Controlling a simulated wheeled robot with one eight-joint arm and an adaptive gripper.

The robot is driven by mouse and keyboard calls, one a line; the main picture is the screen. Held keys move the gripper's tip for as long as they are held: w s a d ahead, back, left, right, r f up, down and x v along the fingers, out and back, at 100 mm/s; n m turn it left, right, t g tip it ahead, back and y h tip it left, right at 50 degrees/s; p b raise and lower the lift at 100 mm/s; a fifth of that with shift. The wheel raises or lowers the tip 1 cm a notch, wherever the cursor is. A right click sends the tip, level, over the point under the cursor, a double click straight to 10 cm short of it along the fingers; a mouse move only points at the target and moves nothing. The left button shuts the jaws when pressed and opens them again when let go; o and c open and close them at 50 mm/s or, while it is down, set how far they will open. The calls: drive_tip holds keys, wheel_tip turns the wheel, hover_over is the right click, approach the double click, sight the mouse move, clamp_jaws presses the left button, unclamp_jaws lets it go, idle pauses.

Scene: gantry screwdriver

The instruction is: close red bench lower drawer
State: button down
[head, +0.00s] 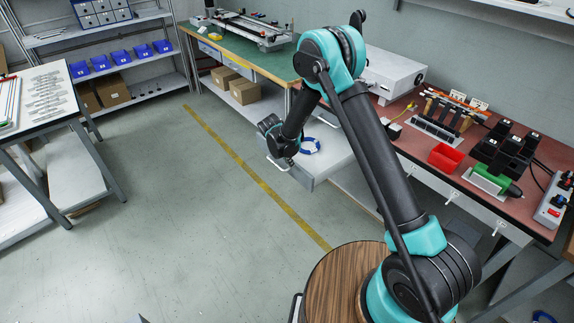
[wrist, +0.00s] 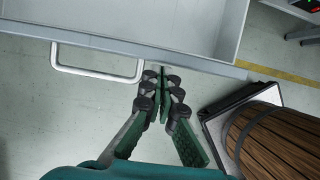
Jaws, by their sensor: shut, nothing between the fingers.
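The red bench (head: 408,128) stands at the right in the head view. The arm hides part of the drawer and bench.
A green-topped bench (head: 252,55) with cardboard boxes (head: 243,91) below stands behind. A white table (head: 42,100) is at the left. A wooden round top (wrist: 268,140) is right of my fingers in the wrist view. The floor (head: 170,220) in front is clear.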

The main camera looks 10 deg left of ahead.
drive_tip(key=shift+d, duration=0.1)
drive_tip(key=w+d, duration=0.8)
drive_tip(key=w, duration=0.3)
drive_tip(key=w+d, duration=0.9)
drive_tip(key=w, duration=0.2)
